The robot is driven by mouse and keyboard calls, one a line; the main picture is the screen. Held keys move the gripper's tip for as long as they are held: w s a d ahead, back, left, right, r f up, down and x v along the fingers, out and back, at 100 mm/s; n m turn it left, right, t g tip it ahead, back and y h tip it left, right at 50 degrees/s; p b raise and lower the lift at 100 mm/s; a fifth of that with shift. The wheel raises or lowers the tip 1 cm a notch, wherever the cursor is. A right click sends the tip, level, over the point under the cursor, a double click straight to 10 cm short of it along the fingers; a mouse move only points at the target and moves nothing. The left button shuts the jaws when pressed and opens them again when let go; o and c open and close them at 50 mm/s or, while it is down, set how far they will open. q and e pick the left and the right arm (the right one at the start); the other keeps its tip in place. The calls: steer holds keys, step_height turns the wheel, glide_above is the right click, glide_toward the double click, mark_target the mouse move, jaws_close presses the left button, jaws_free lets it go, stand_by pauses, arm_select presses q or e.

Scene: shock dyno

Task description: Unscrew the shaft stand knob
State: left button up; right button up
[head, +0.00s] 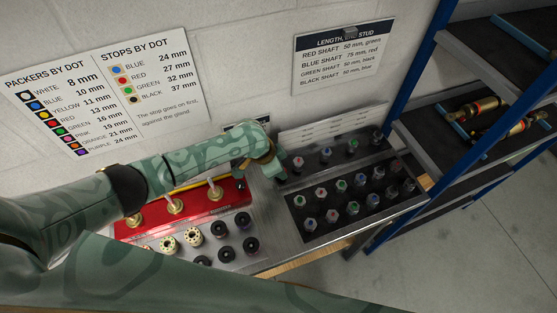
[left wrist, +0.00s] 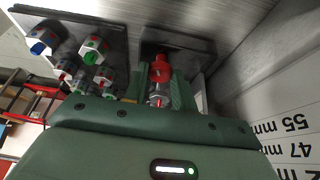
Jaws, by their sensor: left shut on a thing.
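My left gripper (head: 270,168) reaches over the back left corner of the dark shaft stand (head: 312,172). In the left wrist view the two green fingers of my left gripper (left wrist: 160,88) are shut on a red knob (left wrist: 161,68) that stands on a dark plate. A silvery part with a red mark (left wrist: 158,98) shows between the fingers, in line with the knob. In the head view the gripper mostly hides the knob. I cannot tell how far the knob is screwed in. My right gripper is in neither view.
Several coloured hex-topped shafts (head: 331,216) stand in the front dark plate, close right of my gripper. A red tray (head: 215,202) and black and cream rings (head: 192,231) lie to the left. A blue-framed shelf (head: 404,101) stands at the right.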

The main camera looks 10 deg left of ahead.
arm_select(q)
steer(key=n+p, duration=0.1)
steer(key=n+y+p, duration=0.1)
steer(key=n+p, duration=0.1)
steer(key=n+t+p, duration=0.1)
steer(key=p, duration=0.1)
steer(key=shift+s+d+r, duration=0.2)
steer(key=shift+r, duration=0.05)
steer(key=n+y+p, duration=0.1)
steer(key=n+p, duration=0.1)
steer(key=shift+d+f+n+t, duration=0.1)
steer(key=shift+n+t, duration=0.2)
steer(key=shift+f+n+y+p, duration=0.1)
steer(key=shift+n+y+p, duration=0.4)
steer(key=shift+n, duration=0.4)
steer(key=o, duration=1)
